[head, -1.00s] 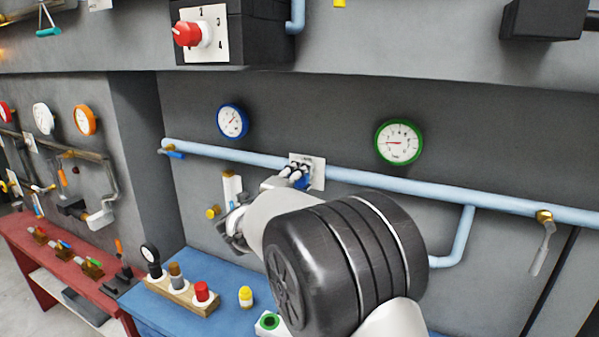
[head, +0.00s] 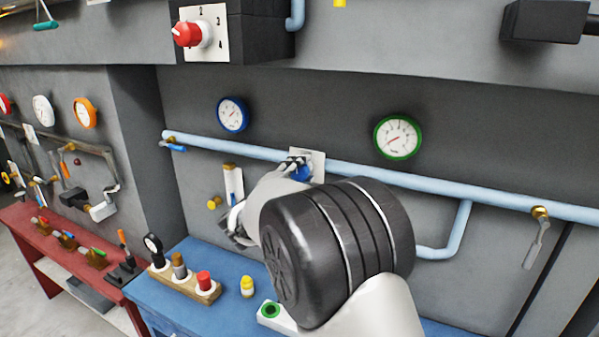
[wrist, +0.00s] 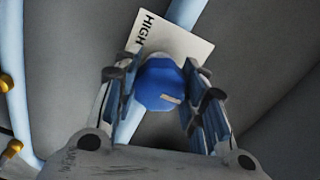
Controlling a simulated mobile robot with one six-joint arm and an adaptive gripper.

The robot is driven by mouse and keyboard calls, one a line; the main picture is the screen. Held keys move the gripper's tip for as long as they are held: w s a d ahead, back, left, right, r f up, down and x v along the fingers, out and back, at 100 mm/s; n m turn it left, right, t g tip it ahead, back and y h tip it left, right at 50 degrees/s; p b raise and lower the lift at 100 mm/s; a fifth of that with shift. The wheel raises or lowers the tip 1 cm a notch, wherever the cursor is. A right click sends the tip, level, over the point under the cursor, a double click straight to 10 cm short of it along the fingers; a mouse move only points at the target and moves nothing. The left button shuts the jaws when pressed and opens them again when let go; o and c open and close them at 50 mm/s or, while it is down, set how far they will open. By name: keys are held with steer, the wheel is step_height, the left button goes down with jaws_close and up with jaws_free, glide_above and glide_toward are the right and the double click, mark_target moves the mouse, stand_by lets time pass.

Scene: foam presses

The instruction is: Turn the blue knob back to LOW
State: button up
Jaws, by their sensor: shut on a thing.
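The blue knob (wrist: 160,84) sits on a white plate (wrist: 178,38) in the wrist view, with the word HIGH legible on the plate's left part. A pale mark shows on the knob's lower right. No LOW label can be read. My gripper (wrist: 162,92) has one finger on each side of the knob and is shut on it. In the head view the blue knob (head: 301,173) is partly covered by my gripper (head: 297,165), and the white plate (head: 318,163) shows beside it.
A light blue pipe (head: 400,183) runs along the wall by the plate. A blue-rimmed gauge (head: 232,114) and a green-rimmed gauge (head: 398,137) hang above it. The blue bench (head: 228,268) below carries a wooden block of buttons (head: 205,294) and a yellow-topped button (head: 247,286).

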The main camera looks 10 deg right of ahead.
steer(key=o, duration=1.1)
steer(key=v, duration=1.2)
